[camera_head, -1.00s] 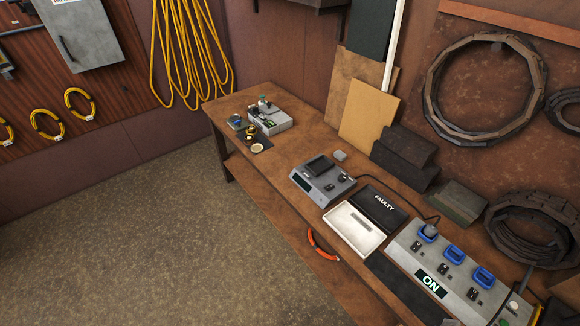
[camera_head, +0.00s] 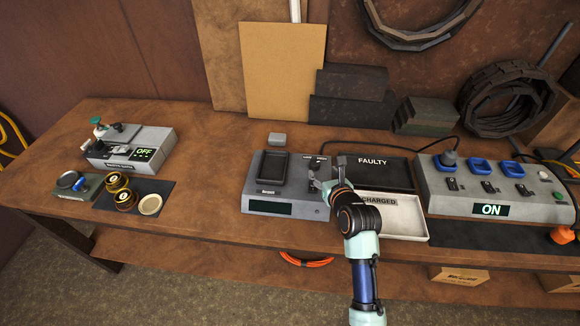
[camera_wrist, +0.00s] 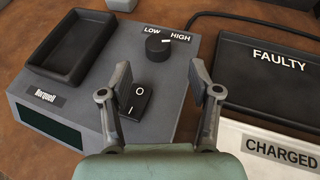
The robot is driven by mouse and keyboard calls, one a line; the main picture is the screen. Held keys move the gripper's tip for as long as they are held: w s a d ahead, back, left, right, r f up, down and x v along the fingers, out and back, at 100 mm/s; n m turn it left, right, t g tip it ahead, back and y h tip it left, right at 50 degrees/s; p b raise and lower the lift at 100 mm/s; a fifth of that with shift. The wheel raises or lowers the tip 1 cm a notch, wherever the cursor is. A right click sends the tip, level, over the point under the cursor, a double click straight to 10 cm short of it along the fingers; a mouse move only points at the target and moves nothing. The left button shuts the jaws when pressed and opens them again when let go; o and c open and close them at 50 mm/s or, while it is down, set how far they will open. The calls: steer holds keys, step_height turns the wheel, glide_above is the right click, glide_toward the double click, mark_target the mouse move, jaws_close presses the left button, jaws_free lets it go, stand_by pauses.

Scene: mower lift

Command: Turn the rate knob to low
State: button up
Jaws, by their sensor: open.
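The grey charger (camera_head: 255,192) stands on the workbench, with an empty dark cradle on its top and a dark display. Its round black rate knob (camera_wrist: 157,46) sits below the LOW and HIGH labels in the wrist view. A white mark on the knob appears to lie on its right side, toward HIGH. A black rocker switch (camera_wrist: 135,101) is in front of the knob. My gripper (camera_wrist: 160,77) is open and empty. In the wrist view its fingertips spread to either side, just nearer than the knob. In the head view my gripper (camera_head: 326,172) covers the charger's right end.
The FAULTY tray (camera_head: 384,174) and CHARGED tray (camera_head: 412,222) lie right of the charger. A power strip (camera_head: 450,187) reading ON is farther right. A test station (camera_head: 158,140) reading OFF stands left. Bare bench lies left of the charger.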

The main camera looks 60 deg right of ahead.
mark_target(316, 163)
steer(key=b+x, duration=0.2)
steer(key=x, duration=0.4)
steer(key=shift+w, duration=0.1)
steer(key=shift+w+d+f+b, duration=0.15)
steer(key=shift+w+d+b, duration=0.15)
steer(key=shift+w, duration=0.1)
steer(key=c, duration=1.1)
steer(key=shift+c, duration=0.2)
